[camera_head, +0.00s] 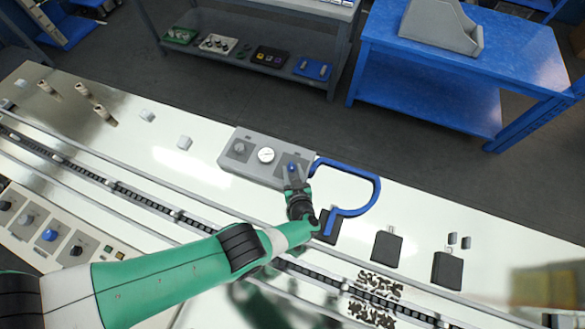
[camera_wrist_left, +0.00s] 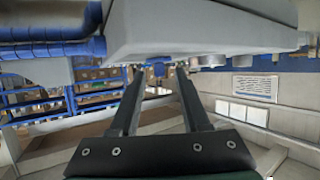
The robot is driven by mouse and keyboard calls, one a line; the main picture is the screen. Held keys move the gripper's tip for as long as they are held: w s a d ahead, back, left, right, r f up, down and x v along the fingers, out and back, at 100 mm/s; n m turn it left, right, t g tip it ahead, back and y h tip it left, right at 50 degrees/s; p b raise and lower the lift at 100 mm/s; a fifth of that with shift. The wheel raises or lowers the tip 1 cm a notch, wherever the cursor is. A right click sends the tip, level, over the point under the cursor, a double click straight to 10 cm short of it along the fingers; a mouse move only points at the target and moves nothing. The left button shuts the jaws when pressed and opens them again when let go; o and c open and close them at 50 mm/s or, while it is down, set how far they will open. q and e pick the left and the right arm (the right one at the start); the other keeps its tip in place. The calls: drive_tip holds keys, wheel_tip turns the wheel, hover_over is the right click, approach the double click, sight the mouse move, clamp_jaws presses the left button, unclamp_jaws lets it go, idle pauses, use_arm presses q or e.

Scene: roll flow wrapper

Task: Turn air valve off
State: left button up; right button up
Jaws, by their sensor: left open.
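The grey air unit (camera_head: 250,170) sits at the far edge of the white machine top, with a round white gauge (camera_head: 266,155) at its middle. A small blue valve knob (camera_head: 291,167) is on its right part. My left gripper (camera_head: 295,178) is open at the blue knob. In the left wrist view, the blue knob (camera_wrist_left: 158,68) shows between and just beyond the two dark fingertips, under the grey housing (camera_wrist_left: 200,30). Whether the fingers touch the knob cannot be told. My right gripper is not in view.
A blue hose (camera_head: 378,190) loops from the unit's right side to a dark block on the machine. A conveyor chain (camera_head: 140,195) runs diagonally across the top. A control panel (camera_head: 60,225) with knobs is at lower left. Dark blocks (camera_head: 386,246) stand to the right.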

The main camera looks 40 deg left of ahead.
use_arm(q)
drive_tip(key=p+v, duration=0.5)
drive_tip(key=v, duration=0.6)
drive_tip(key=shift+p, duration=0.3)
drive_tip(key=shift+w+a, duration=0.1)
